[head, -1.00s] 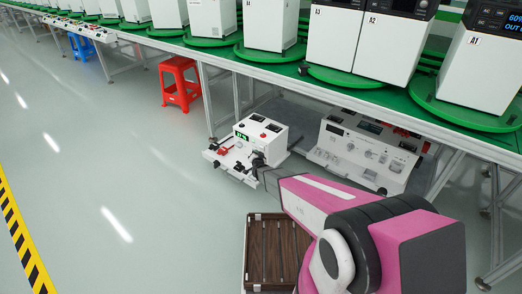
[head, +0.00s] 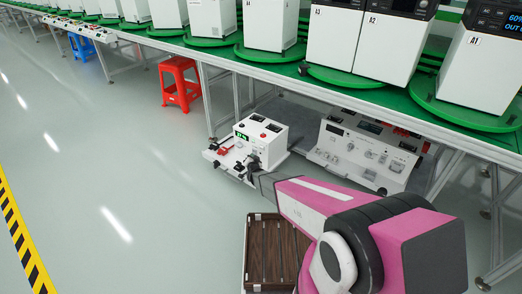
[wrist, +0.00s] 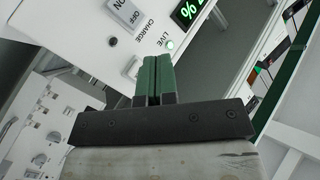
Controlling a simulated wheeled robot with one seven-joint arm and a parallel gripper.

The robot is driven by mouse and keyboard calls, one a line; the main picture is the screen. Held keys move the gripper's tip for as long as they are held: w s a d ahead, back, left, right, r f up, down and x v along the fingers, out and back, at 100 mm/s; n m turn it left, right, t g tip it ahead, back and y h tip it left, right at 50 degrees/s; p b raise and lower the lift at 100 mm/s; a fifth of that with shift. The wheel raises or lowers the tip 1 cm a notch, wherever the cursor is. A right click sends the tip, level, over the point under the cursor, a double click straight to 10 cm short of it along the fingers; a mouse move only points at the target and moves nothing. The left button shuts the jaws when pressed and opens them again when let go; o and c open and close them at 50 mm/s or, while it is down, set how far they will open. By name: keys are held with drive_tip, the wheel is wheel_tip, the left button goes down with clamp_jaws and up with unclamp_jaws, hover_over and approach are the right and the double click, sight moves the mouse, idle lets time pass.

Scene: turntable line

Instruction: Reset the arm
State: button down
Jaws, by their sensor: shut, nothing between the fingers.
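My gripper (wrist: 153,80) shows in the wrist view with its two green fingers together and nothing between them. It points at a white panel (wrist: 70,25) with an ON/OFF switch, a CHARGE label, a lit LIVE lamp and a green display. In the head view my pink and black arm reaches from the lower right toward the white instrument box (head: 262,135) under the line. My gripper's end is small and dark in front of that box, and I cannot tell there whether it touches it.
A second white instrument panel (head: 365,152) stands right of the box. A brown slatted crate (head: 262,272) lies below my arm. White cabinets on green turntables (head: 350,78) line the bench above. A red stool (head: 180,84) stands left; the floor at left is clear.

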drive_tip(key=s+d+r+n+g+h, duration=0.1)
drive_tip(key=s+d+r+n+g, duration=0.2)
drive_tip(key=s+d+r+g, duration=0.5)
drive_tip(key=s+d+r+n+g+h, duration=0.1)
drive_tip(key=s+d+r+n+g, duration=0.2)
drive_tip(key=s+d+r+g, duration=0.5)
drive_tip(key=s+d+r, duration=0.4)
drive_tip(key=s, duration=0.4)
drive_tip(key=s+d+r, duration=0.4)
drive_tip(key=s, duration=0.4)
drive_tip(key=shift+d+r, duration=0.25)
drive_tip(key=shift+r, duration=0.1)
idle(0.4)
